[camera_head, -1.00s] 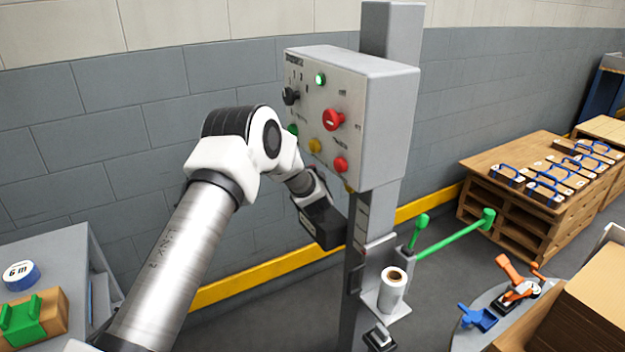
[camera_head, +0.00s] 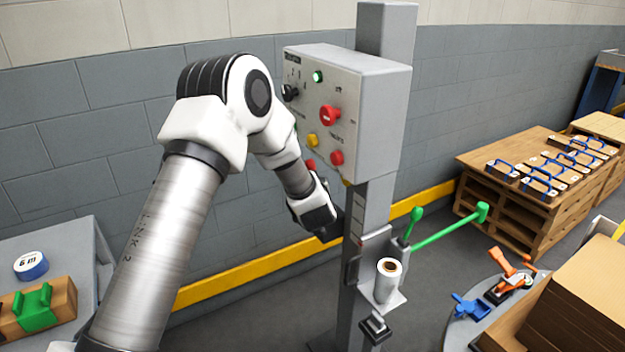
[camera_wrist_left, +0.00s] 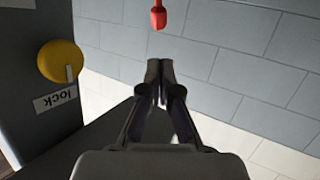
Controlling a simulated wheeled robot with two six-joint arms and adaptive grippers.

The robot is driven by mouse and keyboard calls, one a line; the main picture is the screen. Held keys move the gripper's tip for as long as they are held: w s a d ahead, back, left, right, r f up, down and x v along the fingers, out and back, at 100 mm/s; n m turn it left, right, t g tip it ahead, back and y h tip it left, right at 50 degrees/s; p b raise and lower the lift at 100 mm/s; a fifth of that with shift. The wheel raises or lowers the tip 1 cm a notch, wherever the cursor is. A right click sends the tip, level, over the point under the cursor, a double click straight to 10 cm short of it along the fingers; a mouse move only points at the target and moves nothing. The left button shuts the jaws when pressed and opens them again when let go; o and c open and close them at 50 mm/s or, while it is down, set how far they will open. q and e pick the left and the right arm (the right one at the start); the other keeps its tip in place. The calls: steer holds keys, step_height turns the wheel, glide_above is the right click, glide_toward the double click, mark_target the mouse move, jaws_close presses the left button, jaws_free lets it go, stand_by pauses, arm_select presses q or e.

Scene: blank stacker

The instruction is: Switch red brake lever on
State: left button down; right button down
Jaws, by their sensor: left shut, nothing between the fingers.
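A red lever end (camera_wrist_left: 157,15) shows at the top edge of the left wrist view, beyond my fingertips and apart from them. The rest of it is out of frame. In the head view a small red piece (camera_head: 310,165) shows beside my forearm at the lower left of the grey control box (camera_head: 375,110); I cannot tell if it is the same lever. My left gripper (camera_wrist_left: 160,70) is shut and empty; in the head view it is below the box, beside the post (camera_head: 372,205), its fingertips partly hidden. My right gripper is not in view.
A yellow knob (camera_wrist_left: 60,61) with a "lock" label (camera_wrist_left: 55,99) is left of my fingers. The box front carries red, yellow, green and black controls. A green bar (camera_head: 450,228) and a white roll (camera_head: 387,280) are on the post's right.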

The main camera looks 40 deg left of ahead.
arm_select(q)
steer(key=shift+s+r, duration=0.1)
steer(key=shift+r, duration=0.05)
steer(key=s+d+f+m+g+h+p, duration=0.2)
steer(key=s+d+f+m+h+p, duration=0.15)
steer(key=s+d+f, duration=0.5)
steer(key=s+d+f+m+g+h+p, duration=0.25)
steer(key=s+d+f+m, duration=0.2)
steer(key=s+f, duration=0.75)
steer(key=s+d+f+g+h, duration=0.1)
steer(key=s+d+f+g, duration=0.1)
steer(key=s, duration=0.8)
steer(key=s+d+f+m+g+h, duration=0.1)
steer(key=s+d+g, duration=0.4)
steer(key=s, duration=0.6)
step_height(320, 180, down, 2)
steer(key=shift+d+f+h, duration=0.1)
steer(key=shift+d+h, duration=0.7)
steer(key=shift+d, duration=0.2)
steer(key=shift+w, duration=0.15)
